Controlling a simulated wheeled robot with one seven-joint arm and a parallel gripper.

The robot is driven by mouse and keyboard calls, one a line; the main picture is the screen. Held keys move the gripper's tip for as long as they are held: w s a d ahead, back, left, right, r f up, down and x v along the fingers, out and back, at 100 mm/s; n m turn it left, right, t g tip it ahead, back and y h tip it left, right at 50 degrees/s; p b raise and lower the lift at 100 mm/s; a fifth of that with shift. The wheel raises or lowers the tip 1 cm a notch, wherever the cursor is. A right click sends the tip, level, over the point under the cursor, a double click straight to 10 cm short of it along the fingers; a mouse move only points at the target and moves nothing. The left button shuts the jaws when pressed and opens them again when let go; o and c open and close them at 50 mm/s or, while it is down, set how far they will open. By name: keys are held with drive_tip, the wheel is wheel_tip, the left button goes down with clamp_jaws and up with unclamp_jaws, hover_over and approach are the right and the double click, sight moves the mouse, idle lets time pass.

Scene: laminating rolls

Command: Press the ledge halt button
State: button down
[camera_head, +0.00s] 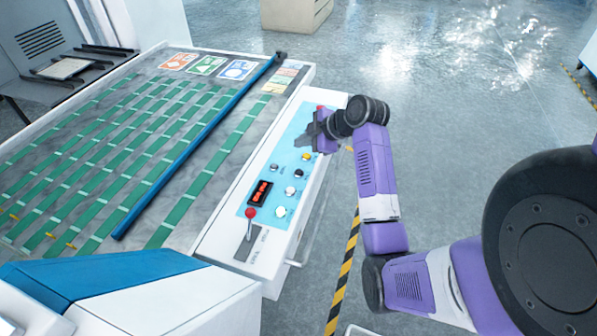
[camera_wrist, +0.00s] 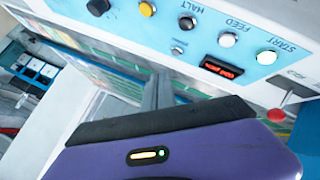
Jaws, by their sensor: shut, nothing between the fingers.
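The control ledge (camera_head: 224,232) has a blue panel with a row of buttons. The black halt button (camera_wrist: 187,22) sits under the word HALT in the wrist view, between a yellow button (camera_wrist: 146,9) and a white feed button (camera_wrist: 227,40). In the head view the halt button (camera_head: 298,173) is just below the yellow one. My gripper (camera_head: 306,141) is shut and empty over the far part of the panel, beyond the yellow button. Its closed fingers show in the wrist view (camera_wrist: 158,92), apart from the halt button. The gripper hides part of the panel's far end.
A white start button (camera_head: 281,211), a red display (camera_head: 260,191) and a red-knobbed lever (camera_head: 250,212) lie nearer on the ledge. A red button (camera_head: 320,107) is at the far end. The green-striped bed (camera_head: 150,150) with a blue bar (camera_head: 195,148) is to the left. Open floor lies right.

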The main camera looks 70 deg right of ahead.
sight(302, 173)
drive_tip(key=shift+f+b, duration=3.2)
drive_tip(key=shift+f, duration=1.55)
drive_tip(key=shift+f+b, duration=0.4)
drive_tip(key=shift+b, duration=0.15)
drive_tip(key=shift+r, duration=0.15)
drive_tip(key=shift+r+p, duration=0.7)
wheel_tip(302, 173, up, 5)
drive_tip(key=p, duration=0.4)
drive_tip(key=shift+r, duration=0.1)
